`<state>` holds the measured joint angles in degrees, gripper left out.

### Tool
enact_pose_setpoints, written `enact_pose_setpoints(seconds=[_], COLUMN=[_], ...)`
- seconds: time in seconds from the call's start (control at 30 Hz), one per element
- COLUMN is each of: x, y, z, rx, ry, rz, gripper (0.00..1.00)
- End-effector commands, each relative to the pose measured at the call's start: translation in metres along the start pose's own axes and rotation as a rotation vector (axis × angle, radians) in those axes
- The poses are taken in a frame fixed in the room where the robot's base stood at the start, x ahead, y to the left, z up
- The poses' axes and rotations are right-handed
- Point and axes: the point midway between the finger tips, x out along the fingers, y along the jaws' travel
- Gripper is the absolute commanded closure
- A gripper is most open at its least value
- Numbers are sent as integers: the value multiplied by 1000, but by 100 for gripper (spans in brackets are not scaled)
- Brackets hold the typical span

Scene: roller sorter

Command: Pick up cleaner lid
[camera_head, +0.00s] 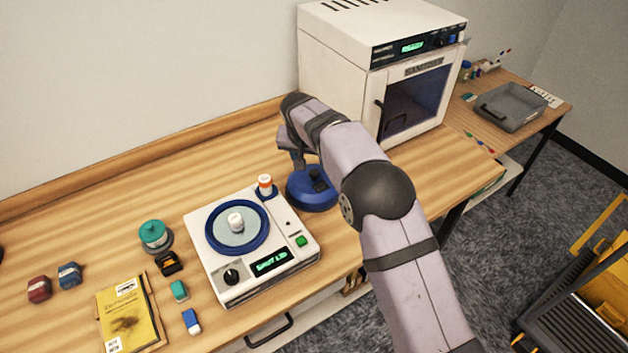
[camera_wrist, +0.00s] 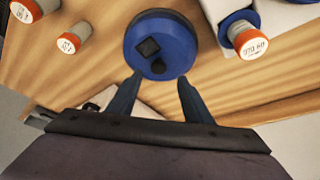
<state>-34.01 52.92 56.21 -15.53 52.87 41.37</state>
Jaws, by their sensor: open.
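The cleaner lid looks to be the round blue lid (camera_head: 308,200) with a dark knob, lying on the table to the right of the white machine (camera_head: 295,268). In the wrist view the blue lid (camera_wrist: 178,38) shows almost whole, with dark blocky parts on top. My gripper (camera_wrist: 159,79) is open and empty, its two fingers apart at the near edge of the lid. I cannot tell its exact height above the lid. In the head view my arm hides part of the lid's right side and most of the gripper.
An orange-capped bottle (camera_head: 265,186) stands at the machine's back right corner, close to the lid. Two more orange-and-white bottles (camera_wrist: 72,40) show left in the wrist view. A white sanitizer cabinet (camera_head: 345,85) stands behind. A yellow book (camera_head: 128,315) and small items lie left.

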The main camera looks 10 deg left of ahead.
Motion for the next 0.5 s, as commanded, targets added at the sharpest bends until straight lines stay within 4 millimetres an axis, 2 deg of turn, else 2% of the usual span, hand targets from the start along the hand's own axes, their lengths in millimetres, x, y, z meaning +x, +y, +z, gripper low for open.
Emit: enact_pose_setpoints(seconds=[0.5], x=[46], y=[4], z=[0], rx=[0], ry=[-1], rz=[1], gripper=[54])
